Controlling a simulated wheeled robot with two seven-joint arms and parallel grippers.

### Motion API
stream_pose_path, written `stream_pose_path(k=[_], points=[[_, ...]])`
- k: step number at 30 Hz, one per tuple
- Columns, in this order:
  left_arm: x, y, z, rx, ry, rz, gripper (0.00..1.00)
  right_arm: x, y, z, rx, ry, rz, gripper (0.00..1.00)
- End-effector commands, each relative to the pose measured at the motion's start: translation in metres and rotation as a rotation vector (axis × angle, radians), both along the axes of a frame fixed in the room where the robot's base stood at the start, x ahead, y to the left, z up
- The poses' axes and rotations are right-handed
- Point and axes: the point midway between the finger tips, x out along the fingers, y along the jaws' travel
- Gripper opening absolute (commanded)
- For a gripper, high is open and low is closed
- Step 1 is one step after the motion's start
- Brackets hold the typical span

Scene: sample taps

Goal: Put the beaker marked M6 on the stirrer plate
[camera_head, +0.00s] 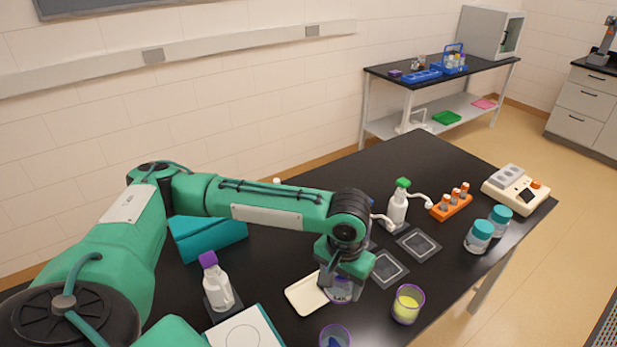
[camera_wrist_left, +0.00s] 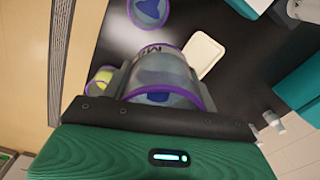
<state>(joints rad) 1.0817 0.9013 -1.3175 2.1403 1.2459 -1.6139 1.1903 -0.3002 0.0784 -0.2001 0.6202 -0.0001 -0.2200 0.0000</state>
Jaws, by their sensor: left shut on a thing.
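My left gripper (camera_head: 340,281) is shut on a clear beaker (camera_head: 342,292) with a purple rim. In the left wrist view the held beaker (camera_wrist_left: 160,72) sits between the fingers, with something blue inside; its mark starts with M, but I cannot read the digit surely. The head view shows it low beside a cream tray (camera_head: 300,297); I cannot tell whether it touches the table. A white plate with a circle on top, seemingly the stirrer plate (camera_head: 240,332), is at the bottom edge, partly cut off. My right gripper is out of view.
Another purple-rimmed beaker (camera_head: 336,337) with blue inside stands at the front, and a beaker of yellow liquid (camera_head: 407,304) to the right. A purple-capped bottle (camera_head: 216,283) stands behind the white plate. Dark square pads (camera_head: 388,269) and a green-topped bottle (camera_head: 397,208) are farther back.

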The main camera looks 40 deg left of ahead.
Motion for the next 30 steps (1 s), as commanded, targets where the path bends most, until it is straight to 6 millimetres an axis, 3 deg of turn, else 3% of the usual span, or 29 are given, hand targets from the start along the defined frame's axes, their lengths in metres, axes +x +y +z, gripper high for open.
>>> stream_pose_path(k=[5,8,15,21,26,30], points=[[0.016,0.023,-0.005,0.005,-0.002,-0.032,0.33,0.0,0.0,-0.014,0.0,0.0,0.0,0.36],[0.03,0.047,-0.006,0.008,-0.003,-0.071,0.33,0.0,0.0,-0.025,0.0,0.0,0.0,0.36],[0.06,0.124,0.0,0.011,0.0,-0.199,0.33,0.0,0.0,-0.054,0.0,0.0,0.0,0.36],[0.07,0.175,0.01,0.005,0.001,-0.292,0.33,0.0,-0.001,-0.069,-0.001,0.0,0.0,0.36],[0.072,0.195,0.016,0.001,0.001,-0.334,0.33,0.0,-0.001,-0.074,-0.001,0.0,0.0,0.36],[0.071,0.201,0.005,0.0,0.005,-0.345,0.33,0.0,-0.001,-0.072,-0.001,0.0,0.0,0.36]])
